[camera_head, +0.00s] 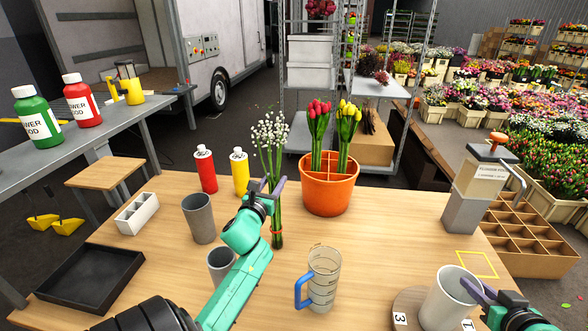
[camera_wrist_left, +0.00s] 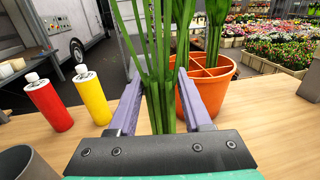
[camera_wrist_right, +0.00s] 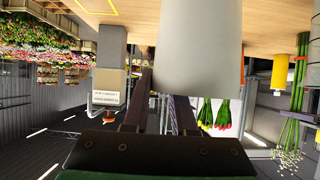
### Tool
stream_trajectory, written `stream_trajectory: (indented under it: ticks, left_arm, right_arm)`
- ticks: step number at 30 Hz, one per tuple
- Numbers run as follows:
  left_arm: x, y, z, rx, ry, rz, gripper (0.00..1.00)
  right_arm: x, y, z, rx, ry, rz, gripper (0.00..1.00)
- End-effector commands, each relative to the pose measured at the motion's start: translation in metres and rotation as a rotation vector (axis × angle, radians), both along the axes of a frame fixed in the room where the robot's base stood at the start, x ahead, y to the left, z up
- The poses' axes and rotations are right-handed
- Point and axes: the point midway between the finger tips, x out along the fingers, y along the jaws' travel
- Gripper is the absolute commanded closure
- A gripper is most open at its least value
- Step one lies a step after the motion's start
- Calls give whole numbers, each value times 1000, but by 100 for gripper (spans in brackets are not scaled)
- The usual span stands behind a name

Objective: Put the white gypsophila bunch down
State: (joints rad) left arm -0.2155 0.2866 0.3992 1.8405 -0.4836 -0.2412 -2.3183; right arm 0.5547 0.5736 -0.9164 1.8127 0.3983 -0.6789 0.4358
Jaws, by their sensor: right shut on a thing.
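The white gypsophila bunch (camera_head: 271,135) stands upright at the middle of the table, its stem ends at or close to the tabletop. A red band is low on its stems. My left gripper (camera_head: 268,187) is open around the green stems (camera_wrist_left: 160,70), with gaps to the fingers in the left wrist view. My right gripper (camera_head: 476,290) is shut on the wall of a pale grey cup (camera_head: 447,300) at the front right. The cup also shows large in the right wrist view (camera_wrist_right: 200,45).
An orange divided pot (camera_head: 330,195) with red and yellow tulips stands just right of the bunch. A red bottle (camera_head: 206,170), a yellow bottle (camera_head: 240,172) and grey cups (camera_head: 199,220) are left. A measuring jug (camera_head: 323,278) stands in front.

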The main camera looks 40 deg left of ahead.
Motion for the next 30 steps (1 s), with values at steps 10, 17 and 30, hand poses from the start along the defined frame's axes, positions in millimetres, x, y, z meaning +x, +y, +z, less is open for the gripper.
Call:
stream_trajectory:
  ticks: [10, 17, 30]
  left_arm:
    - [0, 0, 1, 1, 0, 0, 100]
    - [0, 0, 38, 12, 1, -3, 100]
    - [0, 0, 100, 0, 0, 1, 100]
  right_arm:
    - [-1, 0, -5, -5, 10, 0, 100]
    - [-1, 0, -5, -5, 10, 0, 100]
    - [-2, 0, -5, -5, 10, 0, 100]
